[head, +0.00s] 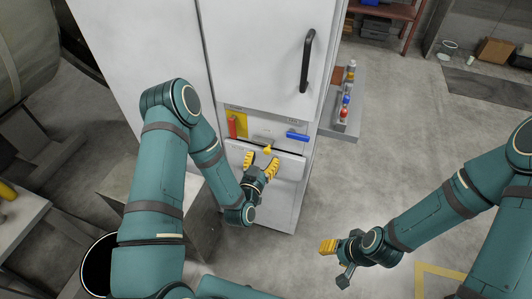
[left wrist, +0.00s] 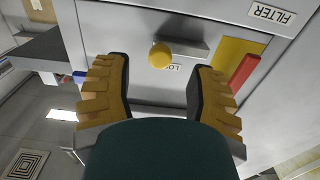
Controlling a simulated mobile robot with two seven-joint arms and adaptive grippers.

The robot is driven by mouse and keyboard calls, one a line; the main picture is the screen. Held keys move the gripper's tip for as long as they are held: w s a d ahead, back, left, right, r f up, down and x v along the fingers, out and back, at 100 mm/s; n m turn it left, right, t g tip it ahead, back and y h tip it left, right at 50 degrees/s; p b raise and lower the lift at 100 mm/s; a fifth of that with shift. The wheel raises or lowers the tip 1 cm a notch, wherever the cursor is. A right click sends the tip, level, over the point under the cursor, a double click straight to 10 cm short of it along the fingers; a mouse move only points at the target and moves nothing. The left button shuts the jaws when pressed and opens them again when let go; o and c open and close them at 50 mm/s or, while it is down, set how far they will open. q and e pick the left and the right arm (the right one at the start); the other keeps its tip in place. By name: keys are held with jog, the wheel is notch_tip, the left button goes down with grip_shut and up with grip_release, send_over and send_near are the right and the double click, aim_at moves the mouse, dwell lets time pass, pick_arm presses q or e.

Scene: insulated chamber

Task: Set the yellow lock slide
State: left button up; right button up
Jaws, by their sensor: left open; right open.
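The yellow lock slide shows as a small round yellow knob (head: 267,149) on the front of the white cabinet. In the left wrist view the knob (left wrist: 160,56) sits at one end of a grey bar, beside a partly hidden label starting "LO". My left gripper (head: 262,162) is open in front of the panel. Its two yellow-padded fingers (left wrist: 158,88) are spread to either side of the knob, with gaps between them and it. I cannot tell the exact depth. My right gripper (head: 328,247) is open, low over the floor at the right, away from the cabinet.
A red handle (head: 231,126) on a yellow plate is left of the knob, and a blue handle (head: 297,136) is right of it. The cabinet's black door handle (head: 308,61) is above. A side shelf (head: 343,122) holds several small items. Open floor lies to the right.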

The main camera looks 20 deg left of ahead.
aim_at(266, 152)
pick_arm(q)
jog(key=shift+w+d, duration=0.1)
jog(key=shift+w, duration=1.4)
grip_shut()
